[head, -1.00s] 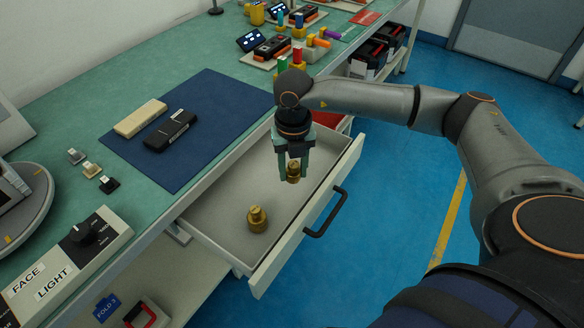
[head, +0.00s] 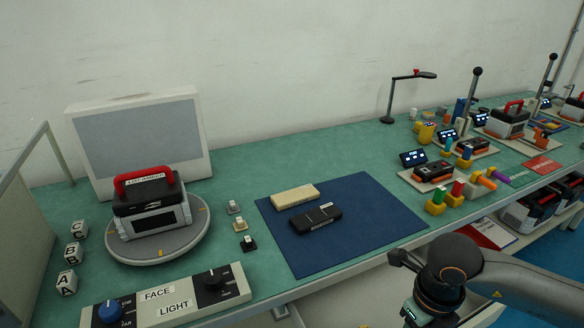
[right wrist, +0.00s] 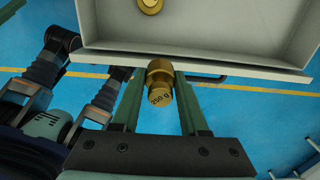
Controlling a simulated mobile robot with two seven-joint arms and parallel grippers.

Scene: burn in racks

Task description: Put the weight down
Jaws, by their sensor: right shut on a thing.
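My right gripper (right wrist: 160,80) is shut on a brass weight (right wrist: 160,90), which sits between its two green fingers in the right wrist view. The weight's marked face, which seems to read 250 g, is turned to the camera. The open drawer (right wrist: 225,28) lies beyond it, and the weight overlaps the drawer's front wall in the picture. I cannot tell its height over the drawer. A second brass weight (right wrist: 150,5) is in the drawer, cut by the top edge. In the head view only my right arm's wrist shows at the bottom right; its fingers are out of frame. My left gripper is not in view.
The green bench (head: 235,190) holds a blue mat (head: 360,215) with a tan block (head: 295,196) and a black device (head: 315,218). A FACE/LIGHT control box (head: 165,300) and a turntable (head: 185,243) with a red-handled case (head: 150,205) stand left. Blue floor lies below the drawer.

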